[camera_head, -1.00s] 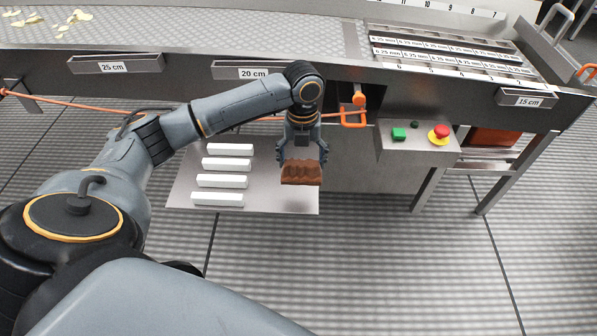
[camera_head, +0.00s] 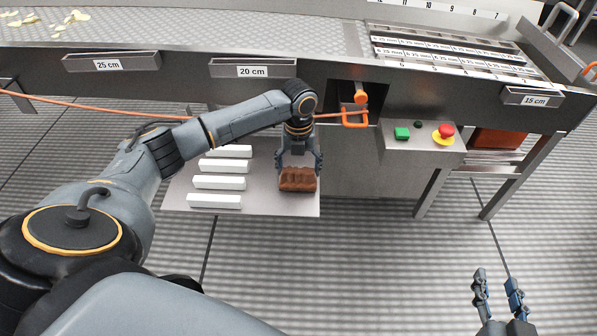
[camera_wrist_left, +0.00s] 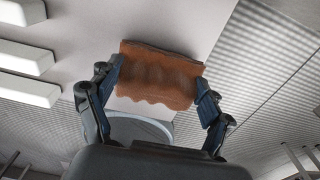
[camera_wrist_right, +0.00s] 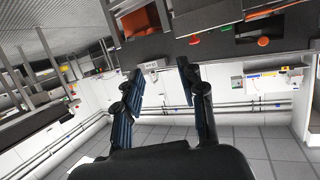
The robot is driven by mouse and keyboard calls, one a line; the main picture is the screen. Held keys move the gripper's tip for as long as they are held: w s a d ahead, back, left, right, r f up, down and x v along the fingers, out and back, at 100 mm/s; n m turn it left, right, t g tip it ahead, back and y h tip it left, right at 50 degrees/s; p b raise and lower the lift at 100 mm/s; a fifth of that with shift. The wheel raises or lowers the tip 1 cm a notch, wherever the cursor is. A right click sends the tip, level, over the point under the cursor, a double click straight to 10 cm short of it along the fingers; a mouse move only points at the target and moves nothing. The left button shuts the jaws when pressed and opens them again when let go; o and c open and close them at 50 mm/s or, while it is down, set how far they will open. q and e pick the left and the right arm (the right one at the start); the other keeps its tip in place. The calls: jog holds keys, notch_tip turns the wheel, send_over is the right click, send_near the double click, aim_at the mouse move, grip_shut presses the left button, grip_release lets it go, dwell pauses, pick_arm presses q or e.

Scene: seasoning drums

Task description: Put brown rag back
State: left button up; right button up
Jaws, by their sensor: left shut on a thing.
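The brown rag (camera_head: 298,181) is a folded piece with a wavy edge, at the right part of a grey shelf (camera_head: 262,203) below the conveyor. My left gripper (camera_head: 299,168) is shut on the rag from above; the rag also shows between its fingers in the left wrist view (camera_wrist_left: 160,75). I cannot tell whether the rag touches the shelf. My right gripper (camera_head: 499,285) is open and empty at the lower right, over the floor. In the right wrist view its fingers (camera_wrist_right: 158,85) stand apart with nothing between them.
Several white blocks (camera_head: 219,182) lie in a column on the shelf, left of the rag. An orange handle (camera_head: 355,117) and a control box (camera_head: 420,137) with green and red buttons are to the right. An orange hose (camera_head: 90,109) runs behind my left arm.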

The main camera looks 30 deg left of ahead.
pick_arm(q)
jog(key=shift+f, duration=0.35)
pick_arm(e)
jog(key=shift+w+a+r+t+y, duration=0.1)
jog(key=shift+w+r+t+y, duration=0.15)
jog(key=shift+r, duration=0.2)
jog(key=shift+w+a+r+t+y, duration=0.1)
jog(key=shift+r+t, duration=0.25)
jog(key=shift+r, duration=0.05)
jog(key=shift+f, duration=0.1)
pick_arm(q)
jog(key=o, duration=1)
jog(key=shift+f, duration=0.15)
jog(key=shift+o, duration=0.3)
pick_arm(e)
jog(key=shift+s+f, duration=0.1)
